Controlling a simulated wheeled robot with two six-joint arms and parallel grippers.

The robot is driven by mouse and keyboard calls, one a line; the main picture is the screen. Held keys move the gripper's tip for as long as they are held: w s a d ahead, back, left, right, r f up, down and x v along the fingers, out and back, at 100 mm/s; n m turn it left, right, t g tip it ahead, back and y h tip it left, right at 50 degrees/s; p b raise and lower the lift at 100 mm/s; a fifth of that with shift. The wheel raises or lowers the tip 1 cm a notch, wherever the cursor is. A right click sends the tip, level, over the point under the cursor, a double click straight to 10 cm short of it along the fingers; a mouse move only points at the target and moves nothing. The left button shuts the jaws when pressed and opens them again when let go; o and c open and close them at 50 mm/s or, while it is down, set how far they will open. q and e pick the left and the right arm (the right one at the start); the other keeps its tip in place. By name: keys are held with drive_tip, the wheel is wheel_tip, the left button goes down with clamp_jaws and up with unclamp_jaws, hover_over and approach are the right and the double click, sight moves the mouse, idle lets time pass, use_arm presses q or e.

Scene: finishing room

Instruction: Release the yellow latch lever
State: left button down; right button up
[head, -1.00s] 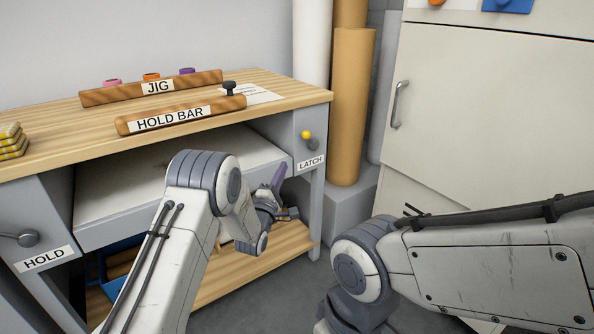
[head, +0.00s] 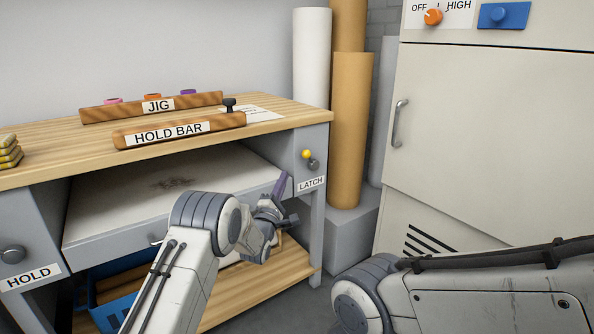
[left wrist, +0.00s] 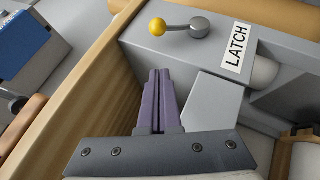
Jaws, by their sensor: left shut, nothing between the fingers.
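The yellow latch lever (head: 306,154) is a small lever with a yellow ball end and a grey pivot. It sits on the grey post at the bench's right front, above the LATCH label (head: 311,184). In the left wrist view the yellow ball (left wrist: 158,27) is at the upper middle, with its pivot to the right. My left gripper (head: 281,182), with purple fingers, is shut and empty. It is just left of and below the lever; in the left wrist view its fingertips (left wrist: 158,73) are apart from the ball. My right gripper is out of view.
A wooden hold bar (head: 180,130) and a jig rail (head: 150,105) lie on the bench top. A dark knob (head: 11,254) is by the HOLD label. Tall rolls (head: 350,130) and a cream cabinet (head: 480,150) stand to the right.

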sight(310, 160)
use_arm(q)
drive_tip(key=w+d+r+b, duration=0.1)
drive_tip(key=w, duration=0.1)
drive_tip(key=w+d+r+b, duration=0.1)
drive_tip(key=w+d, duration=0.1)
drive_tip(key=shift+r, duration=0.15)
drive_tip(key=shift+w+d+r, duration=0.25)
drive_tip(key=shift+d+r, duration=0.2)
drive_tip(key=shift+d, duration=0.1)
